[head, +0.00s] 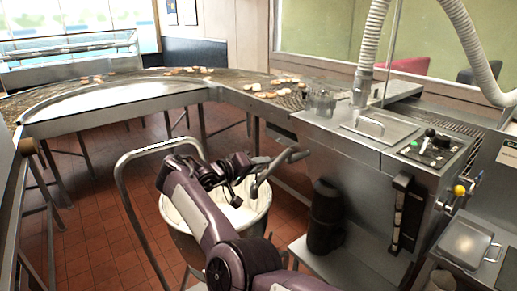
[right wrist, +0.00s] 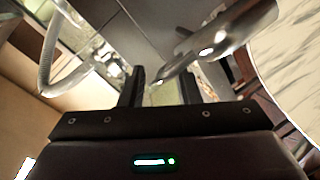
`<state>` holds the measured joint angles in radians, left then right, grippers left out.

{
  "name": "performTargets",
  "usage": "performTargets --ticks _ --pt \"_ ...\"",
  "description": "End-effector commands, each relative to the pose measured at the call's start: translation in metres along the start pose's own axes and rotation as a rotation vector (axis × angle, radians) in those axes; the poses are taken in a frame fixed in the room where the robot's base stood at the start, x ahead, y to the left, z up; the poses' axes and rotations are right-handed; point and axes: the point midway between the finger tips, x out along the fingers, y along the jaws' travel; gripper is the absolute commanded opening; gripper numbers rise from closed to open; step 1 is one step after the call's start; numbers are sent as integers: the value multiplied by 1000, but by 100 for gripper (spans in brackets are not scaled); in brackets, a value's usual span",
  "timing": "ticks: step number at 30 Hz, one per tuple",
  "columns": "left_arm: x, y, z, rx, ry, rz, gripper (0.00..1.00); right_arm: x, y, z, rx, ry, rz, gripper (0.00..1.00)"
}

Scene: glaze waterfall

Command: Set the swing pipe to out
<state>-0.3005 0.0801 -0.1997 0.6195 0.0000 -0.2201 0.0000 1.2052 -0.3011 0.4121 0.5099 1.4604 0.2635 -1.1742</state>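The swing pipe (head: 279,163) is a bent grey metal tube at the left side of the steel machine, above a white-lined bin (head: 256,214). In the right wrist view a metal tube, apparently the swing pipe (right wrist: 207,48), slants down toward the space between the fingers. My right gripper (head: 247,174) is over the bin, close beside the pipe. In the right wrist view its fingers (right wrist: 162,90) stand apart, open. Whether they touch the pipe I cannot tell. My left gripper is in neither view.
A curved conveyor (head: 120,97) carrying small brown pieces runs behind the bin. A metal rail (head: 126,205) stands left of the bin. The machine (head: 375,150) with a control panel (head: 436,149) is at the right, with a dark cylinder (head: 325,215) below.

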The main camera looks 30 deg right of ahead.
Motion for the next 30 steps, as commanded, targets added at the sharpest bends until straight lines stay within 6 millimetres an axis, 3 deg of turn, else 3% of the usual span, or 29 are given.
performTargets --ticks 5,21,30 --pt "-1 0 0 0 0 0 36 -6 23 -14 8 1 0 30" --pt "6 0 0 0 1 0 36 -34 132 -82 4 0 -3 30" --pt "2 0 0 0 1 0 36 -41 162 -99 1 -1 -1 30"
